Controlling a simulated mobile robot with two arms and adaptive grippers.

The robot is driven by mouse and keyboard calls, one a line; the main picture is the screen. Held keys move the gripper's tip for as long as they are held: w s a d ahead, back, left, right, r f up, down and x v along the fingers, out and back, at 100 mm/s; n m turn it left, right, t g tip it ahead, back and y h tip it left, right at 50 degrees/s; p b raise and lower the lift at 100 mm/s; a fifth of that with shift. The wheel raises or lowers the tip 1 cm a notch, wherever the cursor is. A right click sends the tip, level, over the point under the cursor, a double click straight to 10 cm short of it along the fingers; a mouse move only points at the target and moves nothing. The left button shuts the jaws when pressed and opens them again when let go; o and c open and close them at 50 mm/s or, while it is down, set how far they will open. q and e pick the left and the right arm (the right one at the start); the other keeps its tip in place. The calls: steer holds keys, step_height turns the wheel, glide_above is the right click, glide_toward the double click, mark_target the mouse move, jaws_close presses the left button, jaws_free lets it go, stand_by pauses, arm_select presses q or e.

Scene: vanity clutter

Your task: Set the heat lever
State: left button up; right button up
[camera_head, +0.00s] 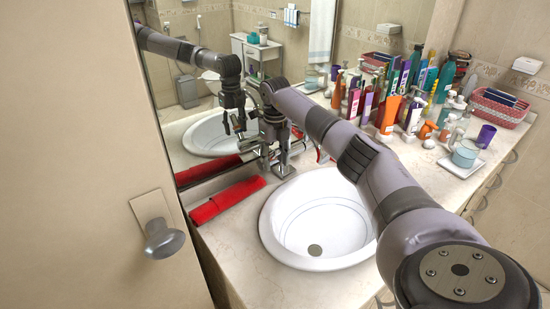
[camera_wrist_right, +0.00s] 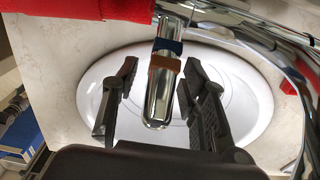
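The chrome faucet (camera_head: 283,168) stands at the back rim of the white sink, and my right gripper (camera_head: 272,150) is over it, hiding much of it. In the right wrist view a chrome bar (camera_wrist_right: 158,98) with a blue band and an orange-brown band lies between the two fingers of my right gripper (camera_wrist_right: 159,75). The fingers are open, with a gap on each side of the bar. I cannot tell whether this bar is the heat lever or the spout. My left gripper is not in view.
A red towel (camera_head: 226,201) lies left of the sink (camera_head: 270,238). Several bottles (camera_head: 388,115), a purple cup (camera_head: 486,136) and a red basket (camera_head: 499,108) crowd the counter at the right. The mirror (camera_head: 205,70) behind reflects my arm. A door (camera_head: 85,130) stands at the left.

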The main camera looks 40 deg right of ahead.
steer(key=shift+f, duration=0.3)
steer(key=shift+c, duration=0.5)
jaws_close()
